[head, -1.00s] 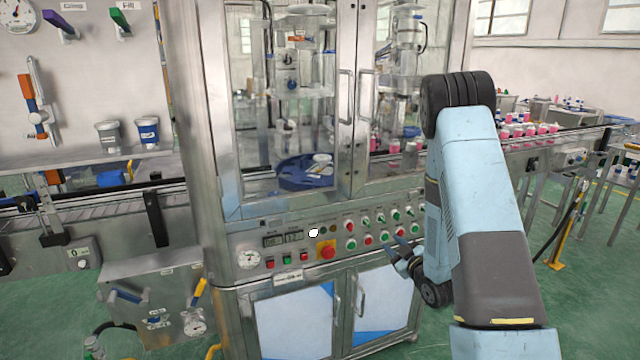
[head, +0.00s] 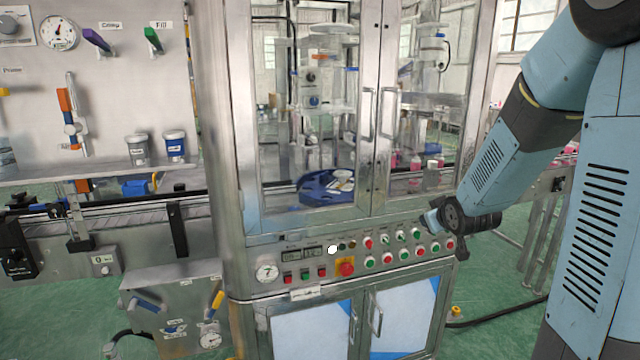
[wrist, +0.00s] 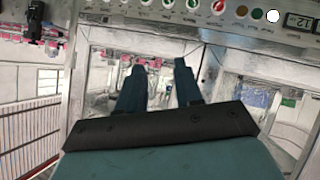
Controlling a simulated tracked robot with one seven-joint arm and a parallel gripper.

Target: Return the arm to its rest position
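My arm, light blue with dark joints, reaches in from the right of the head view. My gripper (head: 432,222) is at its end, in front of the right end of the machine's button panel (head: 380,252), and is mostly hidden by the wrist there. In the wrist view my gripper (wrist: 162,85) shows two dark blue fingers spread apart with nothing between them. The button panel also shows upside down along the top of the wrist view (wrist: 205,10).
The steel machine cabinet (head: 240,150) has closed glass doors (head: 310,110). A conveyor (head: 110,222) runs to the left, below a shelf with two small tubs (head: 174,146).

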